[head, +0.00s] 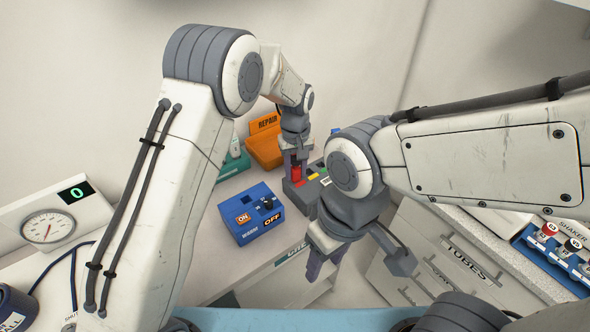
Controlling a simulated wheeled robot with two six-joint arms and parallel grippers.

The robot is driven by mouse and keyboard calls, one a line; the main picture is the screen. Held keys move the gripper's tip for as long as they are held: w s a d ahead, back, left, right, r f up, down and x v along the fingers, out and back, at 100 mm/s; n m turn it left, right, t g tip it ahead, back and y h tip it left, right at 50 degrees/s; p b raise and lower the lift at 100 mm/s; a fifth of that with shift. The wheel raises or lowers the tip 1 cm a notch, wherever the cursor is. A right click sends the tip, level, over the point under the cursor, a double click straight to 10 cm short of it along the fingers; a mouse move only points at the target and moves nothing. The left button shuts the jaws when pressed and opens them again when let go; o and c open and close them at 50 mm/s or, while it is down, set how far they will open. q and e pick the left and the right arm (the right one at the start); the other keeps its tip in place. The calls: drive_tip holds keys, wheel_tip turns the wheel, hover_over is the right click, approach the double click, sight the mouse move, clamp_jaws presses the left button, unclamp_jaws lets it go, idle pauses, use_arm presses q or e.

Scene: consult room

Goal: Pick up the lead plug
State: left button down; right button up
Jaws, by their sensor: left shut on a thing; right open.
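My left gripper (297,161) is shut on a small red piece (296,173), which looks like the lead plug. The plug is upright between the fingers, at the left end of a dark grey block (297,196) with red, yellow and green marks. I cannot tell whether the plug is still seated in the block or just above it. My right gripper (352,262) is open and empty, pointing down, nearer to me, in front of the drawer cabinet. My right arm hides the right part of the grey block.
A blue box (249,228) with ON and OFF labels stands left of the block. An orange REPAIR bin (264,148) and a green item (234,160) stand behind. A dial gauge (48,228) is at left. A SHAKER rack (560,255) stands at right above TUBES drawers (465,262).

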use_arm(q)
drive_tip(key=shift+r, duration=0.15)
drive_tip(key=shift+r, duration=0.2)
drive_tip(key=r+b, duration=0.2)
drive_tip(key=r, duration=0.1)
drive_tip(key=shift+d+r, duration=0.3)
drive_tip(key=shift+d, duration=0.05)
drive_tip(key=s+d+r+p, duration=0.3)
drive_tip(key=d+r, duration=0.7)
drive_tip(key=r, duration=0.1)
drive_tip(key=shift+d, duration=0.25)
